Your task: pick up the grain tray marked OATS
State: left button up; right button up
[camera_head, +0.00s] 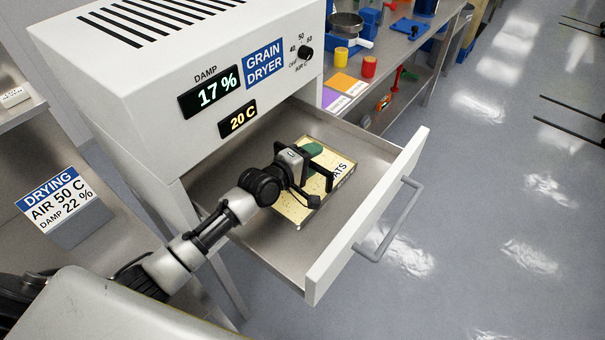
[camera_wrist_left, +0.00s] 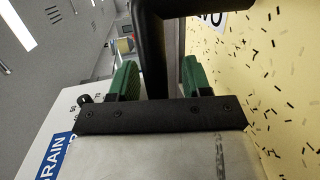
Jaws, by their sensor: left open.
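The grain tray (camera_head: 296,208) lies in the open dryer drawer. It is pale yellow with dark specks, and "ATS" of its label shows at its right edge; the rest is covered. It fills the right side of the left wrist view (camera_wrist_left: 275,100). My left gripper (camera_head: 316,150) is over the tray, open, with green finger pads. In the left wrist view, a black bent bar (camera_wrist_left: 152,50), apparently the tray's handle, stands between the two pads (camera_wrist_left: 158,80). Whether the pads touch it cannot be told. My right gripper is not in view.
The white grain dryer (camera_head: 150,80) stands behind the drawer (camera_head: 350,230), whose front has a grey handle (camera_head: 390,220). A drying sign (camera_head: 62,205) stands at left. A bench (camera_head: 385,60) with coloured items is behind. Open floor (camera_head: 480,220) lies right.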

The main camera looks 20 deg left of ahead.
pick_arm(q)
jog(key=shift+s, duration=0.1)
jog(key=shift+c, duration=0.2)
grip_shut()
dwell(1.0)
jog(key=shift+r, duration=0.1)
